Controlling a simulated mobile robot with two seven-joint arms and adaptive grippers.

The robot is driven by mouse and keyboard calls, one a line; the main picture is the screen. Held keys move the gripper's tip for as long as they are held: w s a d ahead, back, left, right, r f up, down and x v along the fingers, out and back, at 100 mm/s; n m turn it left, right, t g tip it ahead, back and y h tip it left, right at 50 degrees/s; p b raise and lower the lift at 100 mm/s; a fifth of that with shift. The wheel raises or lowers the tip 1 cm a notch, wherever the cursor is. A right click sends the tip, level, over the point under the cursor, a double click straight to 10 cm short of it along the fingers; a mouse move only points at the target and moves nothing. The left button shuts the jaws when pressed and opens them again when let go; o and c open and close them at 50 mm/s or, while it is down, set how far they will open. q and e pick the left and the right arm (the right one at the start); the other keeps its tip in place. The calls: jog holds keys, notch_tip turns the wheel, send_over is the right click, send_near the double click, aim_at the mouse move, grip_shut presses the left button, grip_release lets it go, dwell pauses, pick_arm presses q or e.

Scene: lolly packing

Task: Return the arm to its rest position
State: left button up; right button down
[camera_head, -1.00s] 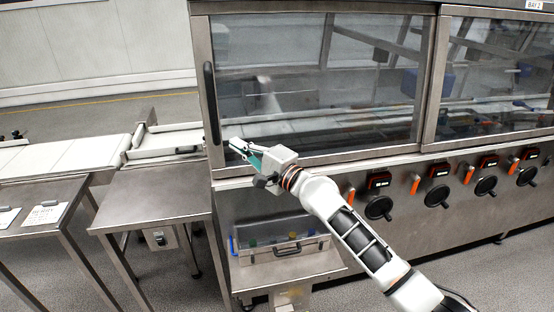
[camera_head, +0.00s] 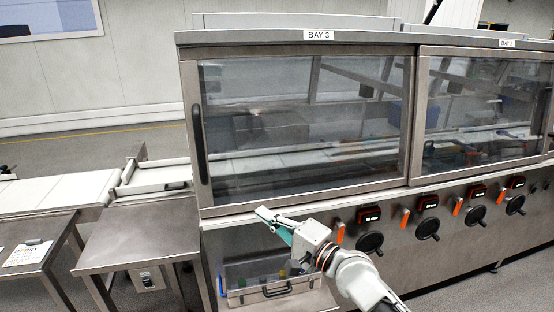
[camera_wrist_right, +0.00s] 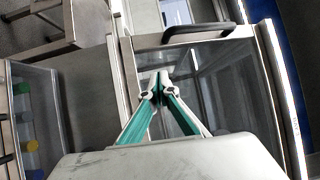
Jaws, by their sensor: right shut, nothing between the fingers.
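My right gripper (camera_head: 268,216) is in front of the lower edge of the machine marked BAY 3, at the left part of its sliding window. Its teal-lined fingers are shut and empty. The fingers also show in the right wrist view (camera_wrist_right: 160,84), with their tips together and nothing between them. My right arm comes in from the lower right in the head view. My left gripper is not in view.
The BAY 3 window (camera_head: 300,130) is closed, with a dark vertical handle (camera_head: 199,143) at its left. Dials and orange levers line the front panel. An open case (camera_head: 270,292) sits below the gripper. A steel table (camera_head: 140,245) and a white conveyor (camera_head: 60,193) stand at left.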

jog(key=s+d+f+n+h, duration=0.2)
jog(key=s+d+f, duration=0.25)
jog(key=f, duration=0.35)
jog(key=s+d+f+n+h, duration=0.25)
jog(key=s+d+f, duration=0.2)
jog(key=f, duration=0.35)
jog(key=s+d+f+n+h, duration=0.1)
jog(key=s+d+f+h, duration=0.3)
jog(key=f, duration=0.4)
jog(key=s+d+f+n+h, duration=0.1)
jog(key=s+d+f+n, duration=0.2)
jog(key=s+d+f, duration=0.2)
jog(key=s+d+f+n+h, duration=0.2)
jog(key=s+d+f, duration=0.3)
jog(key=s+d, duration=0.4)
jog(key=shift+s+f+n+g, duration=0.35)
jog(key=shift+s+n+g, duration=0.05)
jog(key=shift+s+n, duration=0.4)
